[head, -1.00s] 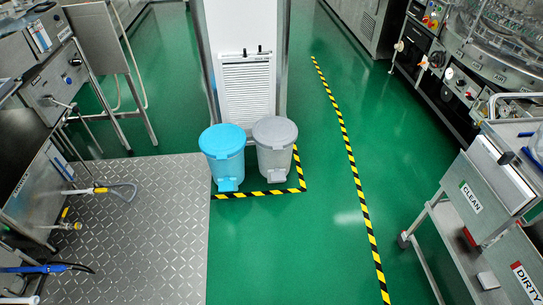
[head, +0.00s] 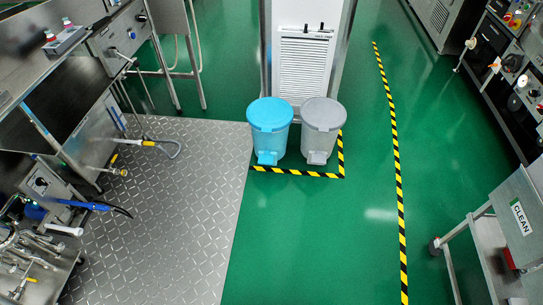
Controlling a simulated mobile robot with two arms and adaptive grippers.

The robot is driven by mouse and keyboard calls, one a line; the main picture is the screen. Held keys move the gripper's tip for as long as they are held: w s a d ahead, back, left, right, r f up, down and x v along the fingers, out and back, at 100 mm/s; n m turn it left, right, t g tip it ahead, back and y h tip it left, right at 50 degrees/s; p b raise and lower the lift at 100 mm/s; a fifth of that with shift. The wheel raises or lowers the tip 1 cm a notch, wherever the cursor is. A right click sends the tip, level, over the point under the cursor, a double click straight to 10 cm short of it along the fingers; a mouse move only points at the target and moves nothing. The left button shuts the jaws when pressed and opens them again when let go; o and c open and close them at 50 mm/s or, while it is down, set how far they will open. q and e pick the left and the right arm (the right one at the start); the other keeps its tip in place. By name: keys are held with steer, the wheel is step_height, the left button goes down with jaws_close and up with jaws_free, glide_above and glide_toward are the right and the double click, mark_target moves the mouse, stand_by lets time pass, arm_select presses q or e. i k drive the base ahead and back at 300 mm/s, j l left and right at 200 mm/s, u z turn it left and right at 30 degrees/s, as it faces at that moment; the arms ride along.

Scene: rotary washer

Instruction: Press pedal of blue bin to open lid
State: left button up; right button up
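The blue bin (head: 269,134) stands upright on the green floor in the upper middle of the head view, in front of a white pillar. Its blue lid (head: 269,114) is closed. Its blue pedal (head: 267,158) sticks out at the bottom front, facing me. A grey bin (head: 321,133) stands just to its right, also with its lid closed. Neither of my grippers is in the head view.
Black-yellow tape (head: 300,173) borders the bins at front and right. A metal floor plate (head: 165,215) lies at left, beside steel sinks (head: 35,240). A cart marked CLEAN (head: 500,235) stands at right. Green floor (head: 320,240) before the bins is clear.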

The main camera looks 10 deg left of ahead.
mark_target(266, 158)
steer(key=i+l+u, duration=0.2)
steer(key=i, duration=0.55)
steer(key=i+l+u, duration=0.25)
steer(key=i+l, duration=0.3)
steer(key=i, duration=0.2)
steer(key=i+l+u, duration=0.2)
steer(key=i+l, duration=0.4)
steer(key=i, duration=0.05)
